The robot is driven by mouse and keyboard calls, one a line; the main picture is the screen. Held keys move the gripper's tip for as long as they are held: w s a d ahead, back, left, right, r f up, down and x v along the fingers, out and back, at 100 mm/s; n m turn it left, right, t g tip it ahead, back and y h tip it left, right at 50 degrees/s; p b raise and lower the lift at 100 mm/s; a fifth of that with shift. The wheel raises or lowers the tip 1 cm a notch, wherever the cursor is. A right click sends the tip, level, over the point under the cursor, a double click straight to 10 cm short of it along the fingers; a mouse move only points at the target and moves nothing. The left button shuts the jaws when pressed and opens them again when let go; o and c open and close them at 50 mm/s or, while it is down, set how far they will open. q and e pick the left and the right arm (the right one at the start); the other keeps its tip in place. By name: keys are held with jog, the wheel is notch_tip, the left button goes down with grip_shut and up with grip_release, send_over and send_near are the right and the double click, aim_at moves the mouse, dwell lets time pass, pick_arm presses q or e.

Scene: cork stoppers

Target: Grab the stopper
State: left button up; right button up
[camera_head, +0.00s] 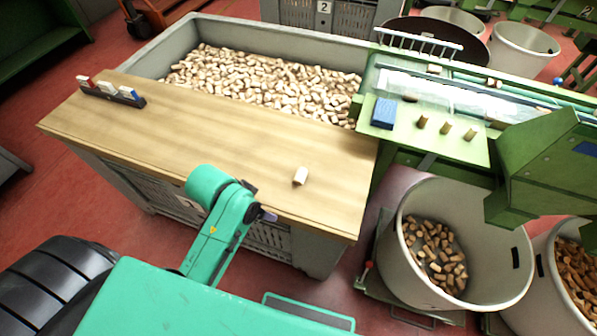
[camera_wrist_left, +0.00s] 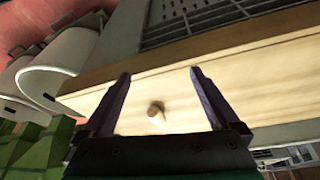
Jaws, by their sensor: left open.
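A pale cork stopper (camera_head: 300,175) stands alone on the wooden board (camera_head: 230,165), near its right end. In the left wrist view the stopper (camera_wrist_left: 156,113) appears between the two fingers, apart from both. My left gripper (camera_wrist_left: 159,73) is open and empty, with a dark finger on each side. In the head view the left gripper (camera_head: 268,215) is partly hidden behind the teal wrist, near the board's front edge and short of the stopper. My right gripper is not in view.
A grey crate (camera_head: 180,45) full of corks lies behind the board. A small dark rack (camera_head: 112,93) stands at the board's left end. The green machine (camera_head: 455,150) with several corks and a blue block (camera_head: 384,113) is right. A bin (camera_head: 480,270) stands below. The board's middle is clear.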

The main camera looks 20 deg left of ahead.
pick_arm(q)
jog(key=w+d+r+m+g+h, duration=0.1)
jog(key=w+d+r+m, duration=0.25)
jog(key=d, duration=0.25)
jog(key=w+d+r+m+h, duration=0.1)
jog(key=w+d+r+m, duration=0.1)
jog(key=w+d+m, duration=0.25)
notch_tip(320, 180, up, 8)
jog(key=m+g+y, duration=0.3)
jog(key=m+y, duration=0.1)
jog(key=m, duration=0.3)
send_over(301, 174)
notch_tip(301, 174, down, 14)
jog(key=shift+a+f+p, duration=0.15)
jog(key=shift+f+p, duration=0.1)
jog(key=shift+p, duration=0.8)
jog(key=c, duration=1.4)
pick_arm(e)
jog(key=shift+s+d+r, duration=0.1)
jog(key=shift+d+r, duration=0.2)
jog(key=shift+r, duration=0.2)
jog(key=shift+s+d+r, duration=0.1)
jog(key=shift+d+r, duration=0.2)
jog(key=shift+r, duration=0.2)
